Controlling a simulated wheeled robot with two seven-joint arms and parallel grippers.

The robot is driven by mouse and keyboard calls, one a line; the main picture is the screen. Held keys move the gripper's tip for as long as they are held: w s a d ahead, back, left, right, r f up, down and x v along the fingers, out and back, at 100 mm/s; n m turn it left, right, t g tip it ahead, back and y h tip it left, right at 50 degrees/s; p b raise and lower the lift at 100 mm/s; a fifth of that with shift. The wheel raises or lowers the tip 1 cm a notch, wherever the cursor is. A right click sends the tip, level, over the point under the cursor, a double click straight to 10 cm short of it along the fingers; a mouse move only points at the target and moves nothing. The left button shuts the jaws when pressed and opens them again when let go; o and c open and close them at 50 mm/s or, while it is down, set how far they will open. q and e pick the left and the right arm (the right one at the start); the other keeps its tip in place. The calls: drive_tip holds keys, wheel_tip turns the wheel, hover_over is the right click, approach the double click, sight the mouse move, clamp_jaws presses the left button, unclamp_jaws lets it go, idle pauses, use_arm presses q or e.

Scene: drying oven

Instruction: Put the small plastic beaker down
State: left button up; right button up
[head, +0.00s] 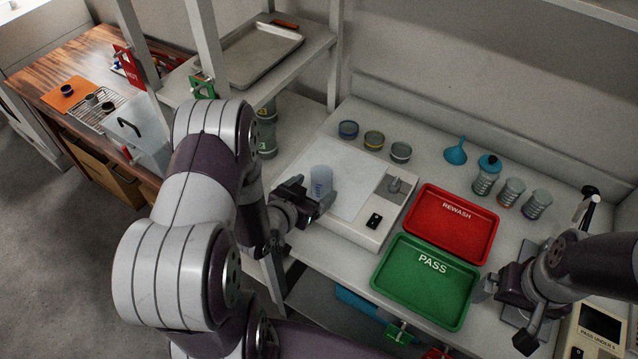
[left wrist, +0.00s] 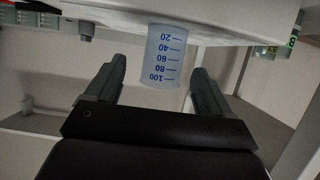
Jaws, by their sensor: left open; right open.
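The small plastic beaker (head: 320,180) is translucent and stands upright at the left end of a white flat-topped device (head: 345,212). In the left wrist view the beaker (left wrist: 166,57) appears upside down with blue marks, its base against the white surface (left wrist: 215,20). My left gripper (head: 315,196) is open, with its fingers on either side of the beaker. In the left wrist view (left wrist: 158,70) a clear gap shows on the left and a narrower one on the right. My right gripper (head: 484,289) is open beside the right edge of the green PASS tray (head: 399,292).
A red REWASH tray (head: 451,222) lies behind the PASS tray. A shelf post (head: 335,60) rises behind my left gripper.

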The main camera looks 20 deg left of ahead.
sight(327, 177)
use_arm(q)
drive_tip(key=p+x, duration=0.1)
drive_tip(key=x, duration=0.5)
drive_tip(key=shift+w+a, duration=0.15)
drive_tip(key=shift+w, duration=0.1)
drive_tip(key=shift+w+f, duration=0.1)
drive_tip(key=shift+w, duration=0.2)
drive_tip(key=shift+s, duration=0.1)
drive_tip(key=c, duration=1.1)
